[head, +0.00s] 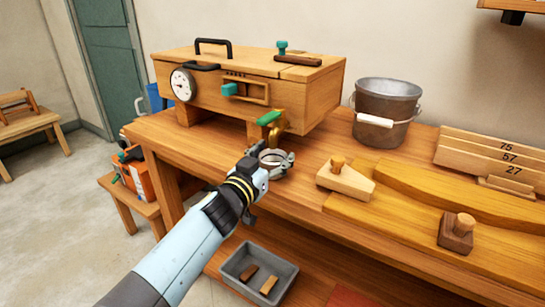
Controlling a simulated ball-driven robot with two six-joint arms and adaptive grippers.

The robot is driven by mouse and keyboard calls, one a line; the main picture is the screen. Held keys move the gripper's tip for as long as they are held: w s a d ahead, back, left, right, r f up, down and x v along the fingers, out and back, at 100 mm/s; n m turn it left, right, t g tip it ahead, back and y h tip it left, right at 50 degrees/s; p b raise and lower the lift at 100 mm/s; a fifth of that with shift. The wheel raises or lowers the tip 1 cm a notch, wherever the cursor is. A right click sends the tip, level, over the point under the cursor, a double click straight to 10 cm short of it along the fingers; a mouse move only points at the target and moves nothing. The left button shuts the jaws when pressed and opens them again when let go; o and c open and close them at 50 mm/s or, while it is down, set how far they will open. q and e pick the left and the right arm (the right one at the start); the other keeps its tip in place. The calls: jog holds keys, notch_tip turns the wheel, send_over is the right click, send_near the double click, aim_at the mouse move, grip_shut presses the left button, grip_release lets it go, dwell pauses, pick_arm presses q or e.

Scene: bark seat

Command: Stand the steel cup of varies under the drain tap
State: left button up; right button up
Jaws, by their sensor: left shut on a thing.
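The steel cup (271,156) shows as a small round metal rim at the bench's front edge, in the middle of the head view. My left gripper (276,164) is shut on it from the front; the gripper hides most of its wall and base. The drain tap (274,127), brass with a green lever, sticks out below the front of a wooden box (313,93). The tap's lower end is just above the cup's rim in the picture. I cannot tell whether the cup rests on the bench or is held slightly above it. My right gripper is out of view.
On the wooden bench (160,130), a metal bucket (388,98) stands right of the box. A wooden block with a knob (345,182) lies right of the cup. A grey tray (240,262) is on the lower shelf. Bare bench top lies between cup and bucket.

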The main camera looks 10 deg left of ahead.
pick_arm(q)
jog(key=shift+f, duration=0.25)
jog(key=o, duration=1.3)
jog(key=v, duration=1.2)
jog(key=s+a+f+n+g+y, duration=0.1)
jog(key=s+a+f+g, duration=0.15)
jog(key=s+f, duration=0.55)
jog(key=s+a+f+n+g+y+b, duration=0.1)
jog(key=s+a+f+g, duration=0.2)
jog(key=f, duration=0.9)
jog(key=s+a+f+n+g+y, duration=0.1)
jog(key=s+a+f+n+y, duration=0.15)
jog(key=s+f, duration=0.6)
jog(key=s+a+f+g, duration=0.2)
jog(key=s+f, duration=0.3)
jog(key=s, duration=0.5)
jog(key=s+a+f+m+g, duration=0.1)
jog(key=s+f+g, duration=0.3)
jog(key=s, duration=0.6)
jog(key=s+a+f+m+g+y, duration=0.1)
jog(key=s+a+f+g, duration=0.2)
jog(key=s+f, duration=0.5)
jog(key=shift+s+a+f+g, duration=0.1)
jog(key=shift+s+a+g, duration=0.1)
jog(key=shift+s+g, duration=0.6)
